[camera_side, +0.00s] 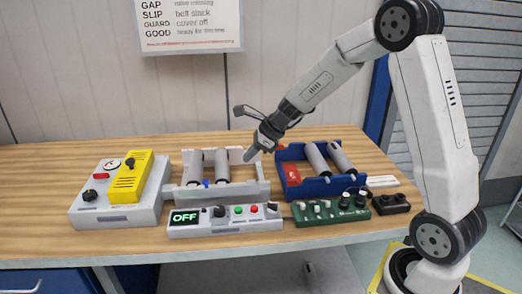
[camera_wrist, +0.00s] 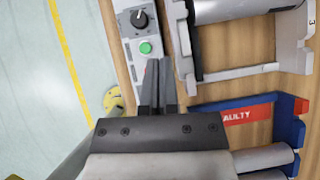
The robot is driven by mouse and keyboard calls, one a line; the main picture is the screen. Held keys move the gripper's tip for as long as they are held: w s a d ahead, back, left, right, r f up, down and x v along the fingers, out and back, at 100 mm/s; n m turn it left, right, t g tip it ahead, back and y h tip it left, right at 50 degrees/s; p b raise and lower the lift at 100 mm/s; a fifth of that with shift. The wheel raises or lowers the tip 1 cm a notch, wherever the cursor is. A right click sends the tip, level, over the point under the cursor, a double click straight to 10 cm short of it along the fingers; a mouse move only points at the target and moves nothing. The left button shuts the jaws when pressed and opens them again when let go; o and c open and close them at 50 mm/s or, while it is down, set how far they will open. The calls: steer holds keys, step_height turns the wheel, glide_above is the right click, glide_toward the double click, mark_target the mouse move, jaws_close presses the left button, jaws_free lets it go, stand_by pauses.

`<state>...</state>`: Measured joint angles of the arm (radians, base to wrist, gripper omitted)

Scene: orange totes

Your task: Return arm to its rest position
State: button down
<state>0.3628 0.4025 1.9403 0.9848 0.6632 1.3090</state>
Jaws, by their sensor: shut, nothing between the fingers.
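My gripper (camera_side: 259,147) is shut and empty. In the side view it hangs at the end of my bent arm, above the gap between the grey roller stand and the blue tray. In the wrist view the two dark fingers (camera_wrist: 158,85) lie together and point toward the control box with the green button. The arm is raised from its base at the right and reaches left and down over the table. I cannot tell the exact height of the fingertips above the table.
A grey stand (camera_side: 236,190) holds rollers. A blue tray (camera_side: 318,187) marked FAULTY in the wrist view holds more rollers. In front are a control box (camera_side: 193,230) reading OFF and a green box (camera_side: 330,217). A grey unit (camera_side: 88,213) with a yellow cover (camera_side: 128,182) stands left.

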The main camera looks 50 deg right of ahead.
steer(key=s+a+f+n+g+h, duration=0.1)
steer(key=s+a+n, duration=0.3)
steer(key=s+n, duration=0.5)
steer(key=s+a+f+n+g+h, duration=0.2)
steer(key=s+n, duration=0.8)
steer(key=n, duration=0.8)
steer(key=shift+s+a+f+n+h, duration=0.25)
steer(key=shift+a+f+n+h, duration=0.15)
steer(key=shift+a+f+h, duration=0.5)
steer(key=shift+a, duration=0.25)
